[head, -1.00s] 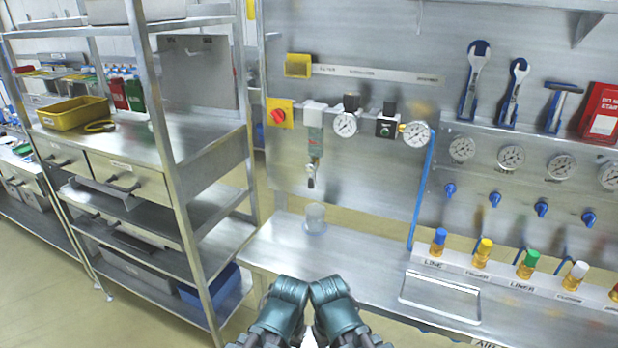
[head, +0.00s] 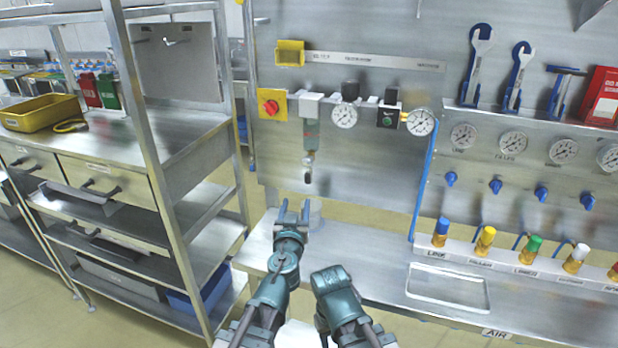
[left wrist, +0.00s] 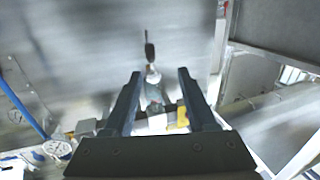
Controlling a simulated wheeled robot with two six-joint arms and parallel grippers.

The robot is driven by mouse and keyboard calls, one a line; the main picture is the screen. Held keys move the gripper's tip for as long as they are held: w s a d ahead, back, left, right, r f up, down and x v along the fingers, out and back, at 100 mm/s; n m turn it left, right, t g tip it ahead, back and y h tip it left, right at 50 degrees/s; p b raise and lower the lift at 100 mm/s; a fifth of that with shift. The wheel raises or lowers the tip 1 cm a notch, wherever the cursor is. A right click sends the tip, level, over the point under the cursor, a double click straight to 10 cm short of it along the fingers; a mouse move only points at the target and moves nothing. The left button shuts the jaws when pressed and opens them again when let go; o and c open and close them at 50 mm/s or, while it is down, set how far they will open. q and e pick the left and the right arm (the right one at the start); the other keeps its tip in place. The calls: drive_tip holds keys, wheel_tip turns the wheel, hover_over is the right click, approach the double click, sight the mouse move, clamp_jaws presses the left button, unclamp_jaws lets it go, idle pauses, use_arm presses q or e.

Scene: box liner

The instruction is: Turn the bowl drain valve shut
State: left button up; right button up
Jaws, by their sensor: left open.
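The filter bowl (head: 310,134) hangs under the grey unit on the metal panel. Its drain valve (head: 309,160) is at the bottom, with a dark lever (head: 308,179) pointing down. My left gripper (head: 292,213) is open and empty, below and slightly left of the lever, apart from it in the picture. In the left wrist view, which looks inverted, the drain valve (left wrist: 152,72) and dark lever (left wrist: 149,48) show beyond and between the open fingers (left wrist: 158,82). My right arm is low in the head view, and its fingers do not show.
A clear cup (head: 316,217) stands on the bench under the valve, partly behind my left gripper. A red knob (head: 271,107) and gauges (head: 344,115) flank the bowl. A steel shelf rack (head: 143,100) stands to the left. The panel beneath the gauges is clear.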

sight(307, 179)
use_arm(q)
drive_tip(key=shift+m+h, duration=0.3)
drive_tip(key=shift+h, duration=0.3)
drive_tip(key=w+d, duration=0.1)
drive_tip(key=w, duration=0.3)
drive_tip(key=w+d, duration=0.1)
drive_tip(key=w, duration=0.4)
drive_tip(key=w+d, duration=0.1)
drive_tip(key=w, duration=0.4)
drive_tip(key=shift+r, duration=0.1)
clamp_jaws()
idle(0.8)
